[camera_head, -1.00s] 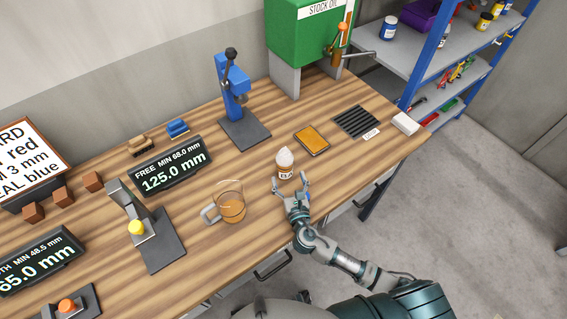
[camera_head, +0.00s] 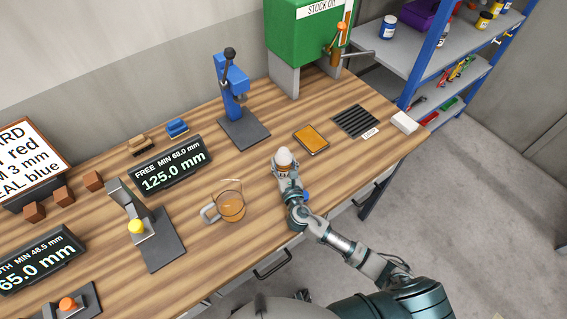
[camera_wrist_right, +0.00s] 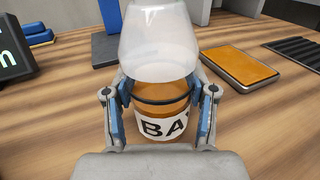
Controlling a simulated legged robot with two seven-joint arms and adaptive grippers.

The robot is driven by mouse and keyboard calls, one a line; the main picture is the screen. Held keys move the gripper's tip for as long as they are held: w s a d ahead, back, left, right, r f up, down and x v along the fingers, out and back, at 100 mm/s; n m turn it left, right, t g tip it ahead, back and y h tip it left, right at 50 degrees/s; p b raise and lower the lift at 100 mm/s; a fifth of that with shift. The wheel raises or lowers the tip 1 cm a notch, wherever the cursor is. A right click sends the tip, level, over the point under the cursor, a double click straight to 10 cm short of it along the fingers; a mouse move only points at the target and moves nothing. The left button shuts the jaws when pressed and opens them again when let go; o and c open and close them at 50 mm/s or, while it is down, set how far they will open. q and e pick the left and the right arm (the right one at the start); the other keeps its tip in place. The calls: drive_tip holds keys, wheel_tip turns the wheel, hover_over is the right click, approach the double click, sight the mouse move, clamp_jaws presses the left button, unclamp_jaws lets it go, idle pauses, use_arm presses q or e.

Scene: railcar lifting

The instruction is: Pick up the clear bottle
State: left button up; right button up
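The clear bottle (camera_head: 284,160) stands upright on the wooden bench, with a pale, translucent top, amber contents and a white label. In the right wrist view the bottle (camera_wrist_right: 162,85) fills the middle, with a dark ring below its top and a label starting "BA". My right gripper (camera_head: 285,171) is at the bottle, with one finger on each side. In the wrist view the blue pads of the right gripper (camera_wrist_right: 162,103) flank the bottle very closely; firm contact cannot be made out. My left gripper is not in view.
A glass jug (camera_head: 231,207) with amber liquid stands left of the bottle. An orange-topped pad (camera_head: 311,139) lies to its right, and a dark grille (camera_head: 357,121) beyond that. A blue press (camera_head: 236,95) stands behind. The bench's front edge is close to my right arm.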

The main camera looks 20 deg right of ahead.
drive_tip(key=shift+d, duration=0.1)
drive_tip(key=c, duration=0.5)
drive_tip(key=shift+r, duration=0.1)
